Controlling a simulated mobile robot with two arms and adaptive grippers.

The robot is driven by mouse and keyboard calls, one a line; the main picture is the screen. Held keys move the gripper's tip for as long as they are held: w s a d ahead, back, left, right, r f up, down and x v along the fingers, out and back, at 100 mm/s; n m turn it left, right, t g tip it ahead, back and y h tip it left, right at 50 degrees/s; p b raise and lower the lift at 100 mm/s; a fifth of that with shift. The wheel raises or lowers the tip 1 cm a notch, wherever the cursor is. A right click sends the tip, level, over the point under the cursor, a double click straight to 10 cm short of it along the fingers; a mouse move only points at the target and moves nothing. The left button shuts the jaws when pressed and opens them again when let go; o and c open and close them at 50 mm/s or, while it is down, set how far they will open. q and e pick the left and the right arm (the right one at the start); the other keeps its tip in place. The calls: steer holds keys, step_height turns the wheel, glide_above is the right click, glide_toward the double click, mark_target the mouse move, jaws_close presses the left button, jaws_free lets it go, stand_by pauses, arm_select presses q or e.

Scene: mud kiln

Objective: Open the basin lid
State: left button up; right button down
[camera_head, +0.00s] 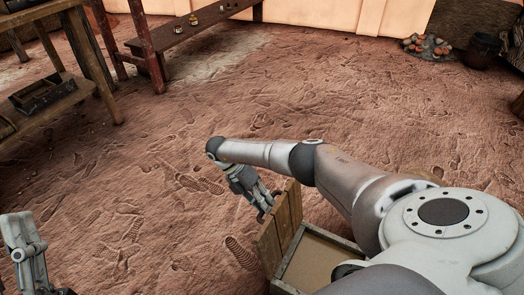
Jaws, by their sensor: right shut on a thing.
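The basin (318,262) is a wooden box at the bottom centre, partly hidden behind my right arm. Its inside looks flat and brown. The wooden basin lid (270,250) stands tilted up steeply at the basin's left side, leaving the basin uncovered. My right gripper (268,211) is at the lid's upper left edge, shut on it. My left gripper shows partly at the bottom left corner, away from the basin; its fingertips are cut off by the frame edge.
A wooden table (62,100) with a dark tray (42,95) stands at the left. A wooden bench (190,35) with small items is at the back. A ring of stones (427,46) and a dark pot (482,50) are at the back right. The middle earth floor is clear.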

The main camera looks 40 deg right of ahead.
steer(key=shift+s+a+f, duration=0.2)
steer(key=shift+a+f, duration=0.1)
steer(key=shift+f, duration=0.15)
steer(key=c, duration=1.7)
jaws_free()
steer(key=shift+o, duration=1.2)
steer(key=shift+w+d+f, duration=0.1)
steer(key=shift+w, duration=0.1)
steer(key=shift+r, duration=0.2)
steer(key=v, duration=1.1)
steer(key=shift+w+r, duration=0.25)
steer(key=shift+r, duration=0.05)
